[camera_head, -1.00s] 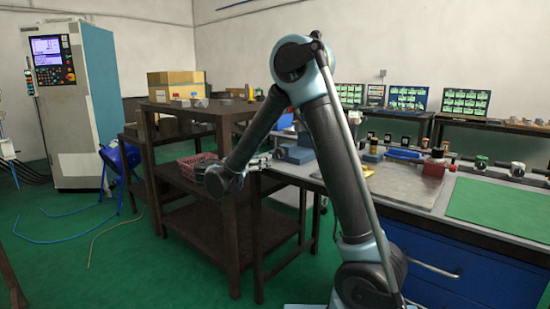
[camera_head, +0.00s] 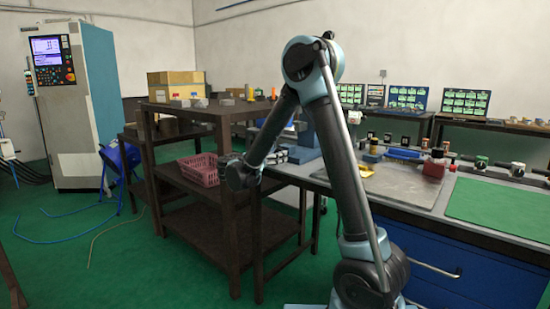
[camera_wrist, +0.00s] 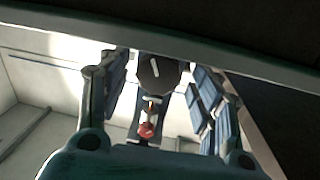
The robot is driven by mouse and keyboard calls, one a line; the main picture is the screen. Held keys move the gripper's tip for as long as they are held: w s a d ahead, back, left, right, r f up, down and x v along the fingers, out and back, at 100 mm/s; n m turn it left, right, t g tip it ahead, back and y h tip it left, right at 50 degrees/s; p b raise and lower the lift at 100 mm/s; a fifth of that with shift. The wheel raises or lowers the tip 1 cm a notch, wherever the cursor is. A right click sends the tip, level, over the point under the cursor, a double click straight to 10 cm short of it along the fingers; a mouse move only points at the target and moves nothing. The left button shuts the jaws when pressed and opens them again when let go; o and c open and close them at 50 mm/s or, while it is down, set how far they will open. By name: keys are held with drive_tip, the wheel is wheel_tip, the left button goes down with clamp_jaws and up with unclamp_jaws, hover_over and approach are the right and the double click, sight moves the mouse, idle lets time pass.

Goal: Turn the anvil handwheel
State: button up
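In the wrist view my gripper (camera_wrist: 158,82) is open, its two padded fingers apart. A dark round part (camera_wrist: 158,68) with a pale bar on its face shows between the fingertips, with no clear contact. It may be the anvil handwheel, but I cannot tell for sure. A red-tipped piece (camera_wrist: 147,130) lies below it in the picture, also between the fingers. My forearm partly hides that area, and no handwheel can be made out there.
A dark shelf rack (camera_head: 190,112) stands close left of my gripper, holding a pink basket (camera_head: 198,170). Green floor is open at the left.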

drive_tip(key=c, duration=0.9)
drive_tip(key=shift+n, duration=0.4)
drive_tip(key=shift+w+n+t, duration=0.1)
drive_tip(key=shift+n+t, duration=0.2)
drive_tip(key=shift+n, duration=2.4)
drive_tip(key=shift+a, duration=0.1)
drive_tip(key=o, duration=1.1)
drive_tip(key=shift+f, duration=0.1)
